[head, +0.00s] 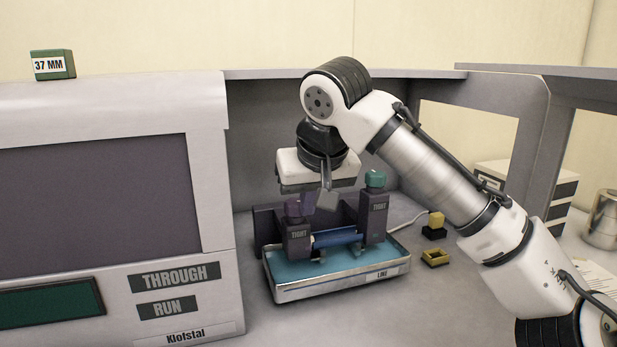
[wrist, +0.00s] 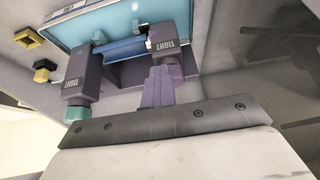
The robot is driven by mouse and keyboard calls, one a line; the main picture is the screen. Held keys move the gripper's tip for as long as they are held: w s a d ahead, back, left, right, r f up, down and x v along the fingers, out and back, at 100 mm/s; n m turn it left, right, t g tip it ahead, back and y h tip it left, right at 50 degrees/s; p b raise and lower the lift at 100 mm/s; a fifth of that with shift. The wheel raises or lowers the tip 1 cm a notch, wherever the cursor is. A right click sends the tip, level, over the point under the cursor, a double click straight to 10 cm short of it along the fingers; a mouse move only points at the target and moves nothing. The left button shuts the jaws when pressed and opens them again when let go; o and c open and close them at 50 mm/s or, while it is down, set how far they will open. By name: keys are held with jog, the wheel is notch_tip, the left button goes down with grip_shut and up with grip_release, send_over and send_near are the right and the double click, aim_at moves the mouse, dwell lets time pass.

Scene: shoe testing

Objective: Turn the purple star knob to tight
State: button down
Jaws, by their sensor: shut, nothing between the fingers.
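The purple star knob (head: 294,208) sits on top of a dark purple post (head: 297,240) labelled TIGHT, at the left of a blue-topped tray fixture (head: 330,285). The post also shows in the wrist view (wrist: 168,42). A green knob (head: 375,179) tops a second post (head: 373,218) labelled TIGHT, on the right; it also shows in the wrist view (wrist: 78,112). My gripper (head: 326,198) is shut and empty, just right of the purple knob and between the posts. I cannot tell whether it touches the knob. The marker position on the knob is too small to read.
A blue roller (head: 336,238) spans between the posts. A yellow open block (head: 436,257) and a yellow-and-black piece (head: 435,226) lie right of the tray. A large grey machine (head: 90,200) stands left. Grey walls enclose the back.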

jog(key=shift+a, duration=0.2)
jog(key=shift+s+a+p, duration=0.3)
jog(key=shift+a+p, duration=0.25)
jog(key=shift+a, duration=0.45)
jog(key=shift+s, duration=0.35)
notch_tip(320, 180, up, 6)
dwell(0.6)
